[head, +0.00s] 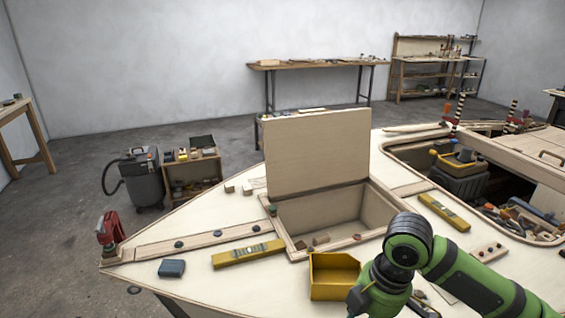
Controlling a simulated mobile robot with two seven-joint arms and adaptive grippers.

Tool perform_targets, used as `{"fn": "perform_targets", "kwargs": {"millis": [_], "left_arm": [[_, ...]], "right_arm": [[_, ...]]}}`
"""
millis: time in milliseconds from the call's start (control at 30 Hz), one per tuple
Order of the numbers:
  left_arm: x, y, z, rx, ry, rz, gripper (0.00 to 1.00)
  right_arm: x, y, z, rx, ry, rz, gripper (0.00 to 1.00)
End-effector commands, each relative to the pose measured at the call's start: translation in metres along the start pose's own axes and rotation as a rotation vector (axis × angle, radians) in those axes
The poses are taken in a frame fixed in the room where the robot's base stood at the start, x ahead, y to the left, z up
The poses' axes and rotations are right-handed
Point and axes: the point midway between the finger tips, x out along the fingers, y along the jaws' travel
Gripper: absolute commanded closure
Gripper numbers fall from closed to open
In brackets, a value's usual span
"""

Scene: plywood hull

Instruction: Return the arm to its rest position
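My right arm, green with dark joints, comes in from the lower right over the deck of the plywood hull (215,285). It reaches left to a dark joint, then bends down past the bottom edge of the head view. The bent part stands just right of a yellow open bin (334,272) and partly in front of it; I cannot tell whether they touch. My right gripper is out of the picture below, so its fingers and anything in them are hidden. My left arm and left gripper do not show.
An open hatch with a raised lid (317,150) stands behind the bin. Yellow levels (248,253) (444,212), a blue block (171,268) and a red clamp (109,231) are on the hull. A cockpit opening (410,155) with tools lies right.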

Motion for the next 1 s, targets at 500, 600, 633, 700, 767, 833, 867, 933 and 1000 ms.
{"fn": "perform_targets", "kwargs": {"millis": [500, 600, 633, 700, 767, 833, 867, 933, 1000], "left_arm": [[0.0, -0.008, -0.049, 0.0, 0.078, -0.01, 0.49], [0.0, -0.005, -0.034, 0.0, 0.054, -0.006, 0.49], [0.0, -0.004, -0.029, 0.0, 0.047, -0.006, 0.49], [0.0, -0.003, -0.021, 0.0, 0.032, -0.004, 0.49], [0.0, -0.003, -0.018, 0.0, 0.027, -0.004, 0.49], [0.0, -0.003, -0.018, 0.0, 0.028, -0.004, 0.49], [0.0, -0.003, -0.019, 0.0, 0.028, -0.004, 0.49], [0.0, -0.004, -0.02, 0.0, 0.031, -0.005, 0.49], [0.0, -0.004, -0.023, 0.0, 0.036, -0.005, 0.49]], "right_arm": [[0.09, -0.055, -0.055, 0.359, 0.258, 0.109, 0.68], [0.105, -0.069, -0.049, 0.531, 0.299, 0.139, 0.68], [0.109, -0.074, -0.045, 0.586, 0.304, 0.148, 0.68], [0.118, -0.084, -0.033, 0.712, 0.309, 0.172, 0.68], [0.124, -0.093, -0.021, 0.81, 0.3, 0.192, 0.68], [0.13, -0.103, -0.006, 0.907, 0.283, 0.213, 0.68], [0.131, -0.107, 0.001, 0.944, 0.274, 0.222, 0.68], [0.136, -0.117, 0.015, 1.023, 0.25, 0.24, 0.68], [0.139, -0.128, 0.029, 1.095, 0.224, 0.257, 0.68]]}}
